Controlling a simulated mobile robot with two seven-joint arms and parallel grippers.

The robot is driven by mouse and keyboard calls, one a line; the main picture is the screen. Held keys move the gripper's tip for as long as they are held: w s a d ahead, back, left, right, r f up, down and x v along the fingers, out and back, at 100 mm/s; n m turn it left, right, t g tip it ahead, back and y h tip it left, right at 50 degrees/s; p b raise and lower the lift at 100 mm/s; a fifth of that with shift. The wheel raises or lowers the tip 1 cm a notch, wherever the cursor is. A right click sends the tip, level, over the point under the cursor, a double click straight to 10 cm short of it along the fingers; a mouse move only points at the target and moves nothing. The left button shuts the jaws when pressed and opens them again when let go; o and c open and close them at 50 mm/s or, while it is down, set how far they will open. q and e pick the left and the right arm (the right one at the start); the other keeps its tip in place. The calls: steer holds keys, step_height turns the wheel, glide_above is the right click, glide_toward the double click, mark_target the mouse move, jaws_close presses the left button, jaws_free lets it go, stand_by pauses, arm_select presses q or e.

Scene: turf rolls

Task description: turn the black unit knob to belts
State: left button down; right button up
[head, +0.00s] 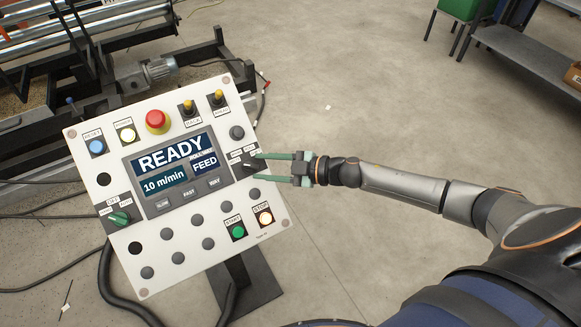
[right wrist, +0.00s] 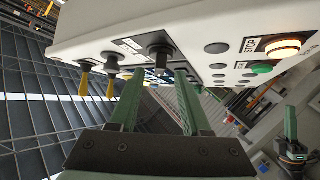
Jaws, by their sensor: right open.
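The black unit knob (head: 247,166) sits at the right side of the white control panel (head: 190,245), beside the screen, with small labels above it that are too small to read. My right gripper (head: 257,167) is open, its two green fingers pointing at the panel around the knob's place. In the right wrist view the black knob (right wrist: 158,44) stands out from the panel beyond and between the fingertips (right wrist: 158,76); I cannot tell whether they touch it. Which label the knob points at is unclear. What looks like my left gripper (right wrist: 291,125) shows at the lower right of that view.
The screen (head: 169,161) reads READY, 10 m/min, FEED.

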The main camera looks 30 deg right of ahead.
steer(key=v, duration=0.8)
steer(key=shift+s+d+b, duration=0.2)
steer(key=shift+b, duration=0.25)
steer(key=s+a+f+m+h, duration=0.3)
steer(key=s+f+m+h, duration=0.1)
steer(key=s+f+m, duration=0.3)
steer(key=s+a+f+m+g+h, duration=0.1)
steer(key=s+a+f+m+h, duration=0.3)
steer(key=s+f+m, duration=0.3)
steer(key=s+f+h, duration=0.1)
steer(key=s+f, duration=0.2)
steer(key=shift+s+a, duration=0.15)
steer(key=shift+a, duration=0.1)
stand_by(3.1)
jaws_close()
stand_by(1.3)
